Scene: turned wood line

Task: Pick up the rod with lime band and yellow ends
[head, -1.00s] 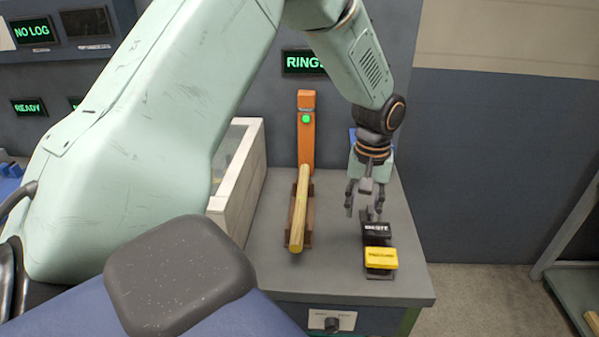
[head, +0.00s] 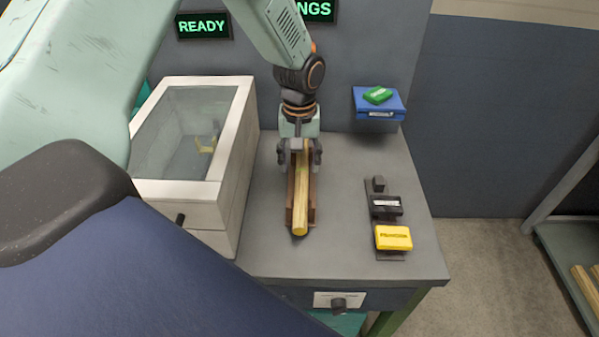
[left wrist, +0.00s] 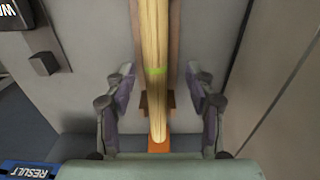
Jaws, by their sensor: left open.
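A pale wooden rod (head: 300,205) lies lengthwise in a brown cradle (head: 313,205) on the grey bench. Its near end looks yellowish in the head view. In the left wrist view, the rod (left wrist: 154,40) shows a narrow lime band (left wrist: 156,71). My left gripper (head: 299,158) is over the far part of the rod, pointing down. In the left wrist view, its open fingers (left wrist: 159,76) stand on either side of the rod near the band, with gaps on both sides. My right gripper is out of view.
A white box with a glass lid (head: 240,100) stands close left of the cradle. Black (head: 386,205) and yellow (head: 394,238) labelled blocks sit to the right, and a blue box with a green block (head: 378,95) is behind. Bench between cradle and blocks is clear.

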